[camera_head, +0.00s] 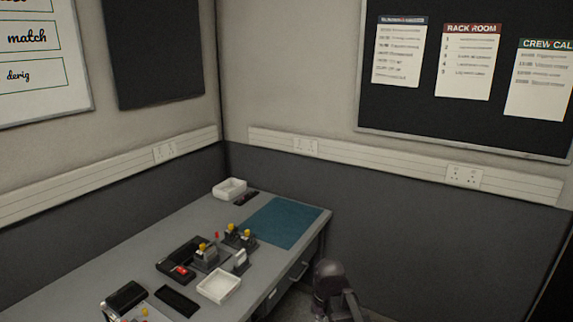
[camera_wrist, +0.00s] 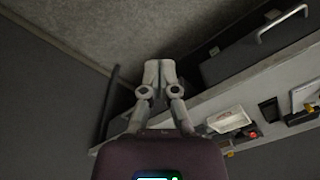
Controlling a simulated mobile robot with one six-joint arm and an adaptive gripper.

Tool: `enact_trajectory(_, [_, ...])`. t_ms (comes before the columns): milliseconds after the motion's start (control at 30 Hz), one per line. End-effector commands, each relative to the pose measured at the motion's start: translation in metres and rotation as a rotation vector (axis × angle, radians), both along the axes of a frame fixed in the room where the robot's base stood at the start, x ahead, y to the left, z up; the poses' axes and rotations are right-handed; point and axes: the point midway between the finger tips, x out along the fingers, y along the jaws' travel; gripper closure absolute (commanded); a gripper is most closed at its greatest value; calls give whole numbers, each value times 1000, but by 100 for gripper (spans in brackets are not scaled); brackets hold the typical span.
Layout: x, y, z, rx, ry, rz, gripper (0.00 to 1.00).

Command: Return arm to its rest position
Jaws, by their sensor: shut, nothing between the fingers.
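My gripper (camera_wrist: 159,72) shows in the wrist view with its two grey fingers together and nothing between them. It is beside the grey desk, over the carpet, apart from the things on the desk. In the head view a dark part of my arm (camera_head: 330,285) stands at the lower right, off the desk's right edge. The gripper's fingers cannot be made out in the head view.
The desk (camera_head: 120,262) holds a teal mat (camera_head: 283,223), a white tray (camera_head: 219,286), another white tray (camera_head: 230,188) and several dark devices with yellow knobs. A drawer unit (camera_wrist: 250,48) with a handle is under the desk. Walls stand behind.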

Motion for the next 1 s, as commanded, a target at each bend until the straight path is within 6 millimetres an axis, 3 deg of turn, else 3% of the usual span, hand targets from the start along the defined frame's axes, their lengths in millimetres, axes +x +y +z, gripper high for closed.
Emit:
enact_trajectory(33, [-15,-18,0,-13,4,-70,100])
enact_trajectory(100, [-27,-36,0,-29,10,-160,100])
enact_trajectory(300, [-48,-69,0,-60,19,-329,100])
enact_trajectory(667, [-51,-76,0,-68,20,-368,100])
enact_trajectory(900, [-51,-75,0,-67,21,-366,40])
enact_trajectory(1000, [-51,-75,0,-67,21,-366,40])
